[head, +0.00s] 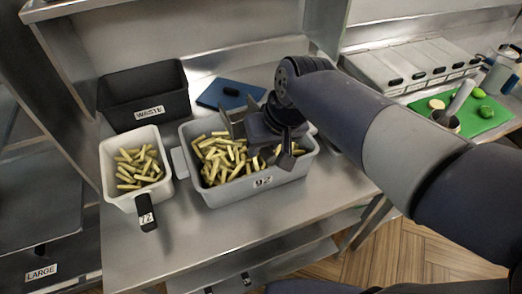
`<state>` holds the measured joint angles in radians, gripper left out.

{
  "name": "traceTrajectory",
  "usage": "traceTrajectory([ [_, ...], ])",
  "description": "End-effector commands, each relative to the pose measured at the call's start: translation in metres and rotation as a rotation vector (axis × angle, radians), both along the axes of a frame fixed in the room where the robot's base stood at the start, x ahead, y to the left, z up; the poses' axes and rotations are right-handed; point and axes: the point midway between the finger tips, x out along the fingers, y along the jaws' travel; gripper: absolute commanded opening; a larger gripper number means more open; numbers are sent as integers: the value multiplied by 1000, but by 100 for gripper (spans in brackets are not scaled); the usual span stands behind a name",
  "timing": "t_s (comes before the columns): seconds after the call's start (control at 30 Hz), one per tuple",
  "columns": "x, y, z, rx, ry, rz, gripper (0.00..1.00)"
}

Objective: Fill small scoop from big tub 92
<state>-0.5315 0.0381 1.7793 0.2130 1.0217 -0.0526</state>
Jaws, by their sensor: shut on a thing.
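The big grey tub (237,192), labelled 92, stands on the steel counter and holds many pale yellow-green fries. My gripper (284,150) is over the right part of this tub, low near the fries. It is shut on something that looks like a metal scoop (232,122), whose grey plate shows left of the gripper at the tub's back. The scoop's handle and most of its bowl are hidden by the gripper, so I cannot tell whether fries are in it.
A white tub (108,163) with a black tag marked 72 holds fries at left. A black WASTE bin (112,97) stands behind it. A blue board (215,95) lies behind the big tub. Lidded steel trays (385,70) and a green board (480,122) are at right.

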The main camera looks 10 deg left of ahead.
Motion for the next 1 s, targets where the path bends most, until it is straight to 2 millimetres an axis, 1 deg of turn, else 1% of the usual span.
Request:
traceTrajectory([
  [0.03,-2,-1,-2,12,-18,-1,0],
  [0.53,-27,-17,13,74,-116,1,0],
  [0.73,-31,-20,15,83,-132,0,0],
  [1.0,-32,-20,15,85,-133,0,0],
])
